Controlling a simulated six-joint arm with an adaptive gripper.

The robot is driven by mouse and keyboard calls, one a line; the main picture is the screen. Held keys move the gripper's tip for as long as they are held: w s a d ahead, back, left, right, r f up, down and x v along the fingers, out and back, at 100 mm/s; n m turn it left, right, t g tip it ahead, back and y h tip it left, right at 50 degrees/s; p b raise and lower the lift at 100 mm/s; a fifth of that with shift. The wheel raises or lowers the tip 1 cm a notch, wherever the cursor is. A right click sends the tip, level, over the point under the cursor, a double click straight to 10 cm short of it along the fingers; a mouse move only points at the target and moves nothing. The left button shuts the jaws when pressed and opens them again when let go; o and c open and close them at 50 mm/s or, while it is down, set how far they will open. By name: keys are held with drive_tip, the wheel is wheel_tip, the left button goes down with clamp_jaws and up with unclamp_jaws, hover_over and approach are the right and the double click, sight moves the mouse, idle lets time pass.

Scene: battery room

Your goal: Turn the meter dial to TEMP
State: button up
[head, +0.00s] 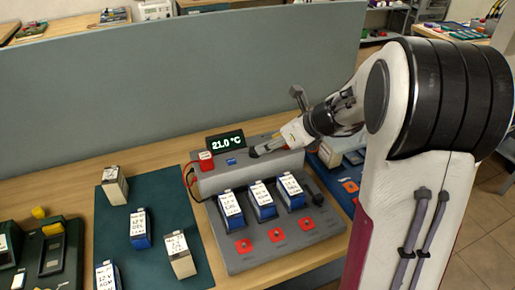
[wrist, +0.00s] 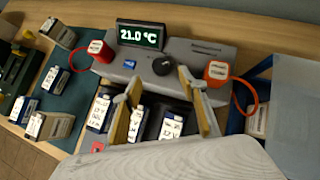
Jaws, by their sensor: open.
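The meter (head: 237,180) is a grey console with a dark display (wrist: 140,36) on top that reads 21.0 °C in both views. Its black round dial (wrist: 163,65) sits on the sloped face right of a small blue label (wrist: 129,64). My gripper (wrist: 160,76) is open, and its two fingers point at the console. In the wrist view the dial shows between and just beyond the fingertips; I cannot tell whether they touch it. In the head view my gripper (head: 268,148) is low over the console's top and partly hides the dial area. The dial's markings are too small to read.
Three blue-and-white batteries (head: 262,200) stand in the console's front slots, with red squares (head: 277,235) before them. Red (wrist: 101,51) and orange (wrist: 217,72) plugs with cables flank the dial. Loose batteries (head: 140,228) stand on a dark mat at left. A grey partition (head: 150,95) rises behind.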

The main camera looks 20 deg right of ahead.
sight(255, 152)
drive_tip(key=shift+w+f, duration=0.1)
drive_tip(key=shift+x, duration=3.75)
drive_tip(key=c, duration=1.1)
